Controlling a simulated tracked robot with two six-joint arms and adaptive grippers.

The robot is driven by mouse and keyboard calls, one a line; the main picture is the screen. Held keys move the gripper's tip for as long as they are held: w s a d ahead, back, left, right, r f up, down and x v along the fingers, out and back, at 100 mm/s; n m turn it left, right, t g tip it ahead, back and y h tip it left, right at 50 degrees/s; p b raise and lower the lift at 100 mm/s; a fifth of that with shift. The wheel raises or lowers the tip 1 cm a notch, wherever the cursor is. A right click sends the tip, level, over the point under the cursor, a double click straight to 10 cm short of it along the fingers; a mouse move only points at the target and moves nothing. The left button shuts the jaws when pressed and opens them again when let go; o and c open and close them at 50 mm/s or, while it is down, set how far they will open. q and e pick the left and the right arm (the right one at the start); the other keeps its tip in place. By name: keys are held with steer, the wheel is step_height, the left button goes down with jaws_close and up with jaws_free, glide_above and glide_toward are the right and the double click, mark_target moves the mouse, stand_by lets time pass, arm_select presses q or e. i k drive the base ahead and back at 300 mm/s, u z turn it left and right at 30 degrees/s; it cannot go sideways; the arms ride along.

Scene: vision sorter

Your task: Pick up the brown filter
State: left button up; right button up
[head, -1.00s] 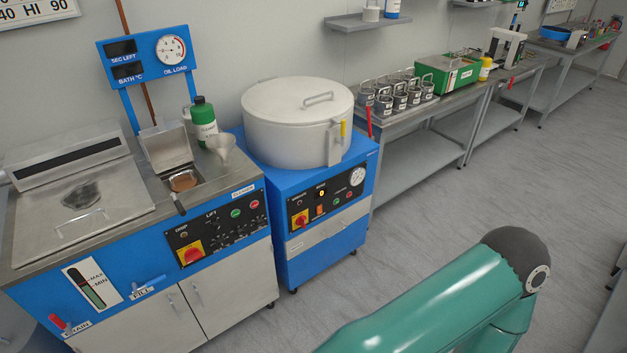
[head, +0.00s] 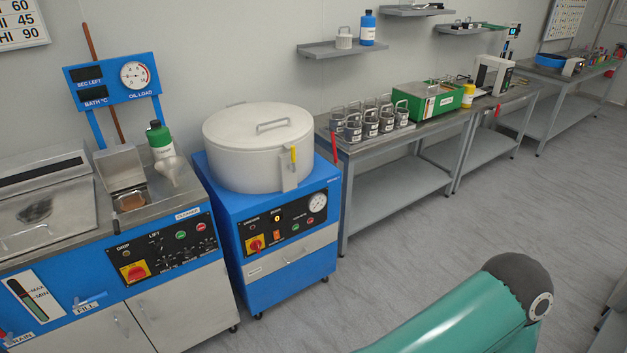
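No filter can be clearly made out in the head view. A small brown patch (head: 132,202) shows in the open well of the blue cleaning machine (head: 190,285) at left; it is too small to tell what it is. Several metal canisters with handles (head: 371,126) stand on the bench beyond the round vessel; their contents are hidden or too small to tell. Neither of my grippers is in view. Only a green link of one of my arms shows at the lower right.
A white lidded vessel (head: 230,135) sits on a blue cabinet (head: 290,262). A green box (head: 425,107) and a yellow bottle (head: 468,94) stand on the benches along the wall. The grey floor (head: 430,225) is clear.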

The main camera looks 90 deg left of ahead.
mark_target(132, 202)
steer(key=z, duration=0.35)
steer(key=i, duration=0.2)
steer(key=u, duration=3)
steer(key=i, duration=0.2)
steer(key=u, duration=1.85)
steer(key=k, duration=0.55)
steer(key=u, duration=0.35)
steer(key=i, duration=1.65)
steer(key=z, duration=0.4)
